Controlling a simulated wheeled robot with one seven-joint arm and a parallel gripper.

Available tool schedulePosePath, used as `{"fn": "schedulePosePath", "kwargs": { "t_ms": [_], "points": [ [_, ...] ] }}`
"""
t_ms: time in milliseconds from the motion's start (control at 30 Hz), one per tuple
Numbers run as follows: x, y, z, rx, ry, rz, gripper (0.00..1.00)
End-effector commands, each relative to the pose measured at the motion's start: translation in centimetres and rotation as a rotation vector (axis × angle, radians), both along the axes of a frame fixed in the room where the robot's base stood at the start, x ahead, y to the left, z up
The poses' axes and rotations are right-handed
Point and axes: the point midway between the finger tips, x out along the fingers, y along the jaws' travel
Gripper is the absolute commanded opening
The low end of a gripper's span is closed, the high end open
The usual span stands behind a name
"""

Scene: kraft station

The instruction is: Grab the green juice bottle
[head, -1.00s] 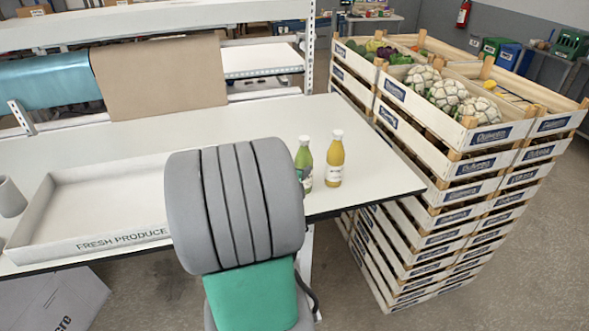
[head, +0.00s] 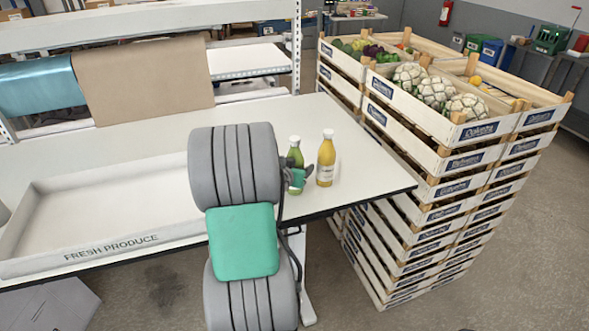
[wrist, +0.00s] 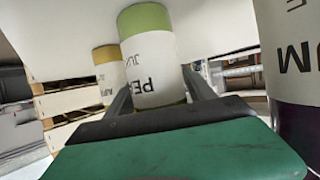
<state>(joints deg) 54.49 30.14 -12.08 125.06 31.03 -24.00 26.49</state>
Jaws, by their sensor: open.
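The green juice bottle (head: 295,155) stands upright on the white table, partly hidden behind my gripper (head: 304,177) in the head view. In the wrist view the green bottle (wrist: 152,60) shows its white label between the two dark fingers of my gripper (wrist: 157,93). The fingers are open on either side of it; I cannot tell whether they touch it. The yellow juice bottle (head: 326,160) stands just right of the green one; in the wrist view it is the yellow bottle (wrist: 110,72) at left.
A dark purple bottle (wrist: 292,60) is very close at the right of the wrist view; my arm hides it in the head view. A FRESH PRODUCE tray (head: 110,250) lies left on the table (head: 375,180). Stacked wooden crates (head: 440,160) stand right of the table.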

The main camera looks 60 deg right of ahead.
Motion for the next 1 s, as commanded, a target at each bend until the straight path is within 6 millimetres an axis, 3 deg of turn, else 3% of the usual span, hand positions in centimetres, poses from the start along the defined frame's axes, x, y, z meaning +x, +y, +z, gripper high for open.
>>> {"fn": "schedulePosePath", "kwargs": {
  "t_ms": [167,833,1000],
  "points": [
    [-0.01,0.03,-0.03,0.0,0.0,0.0,0.56],
    [-0.01,0.06,-0.01,0.0,0.0,0.0,0.01],
    [-0.01,0.06,0.0,0.0,0.0,0.0,0.0]
  ]
}}
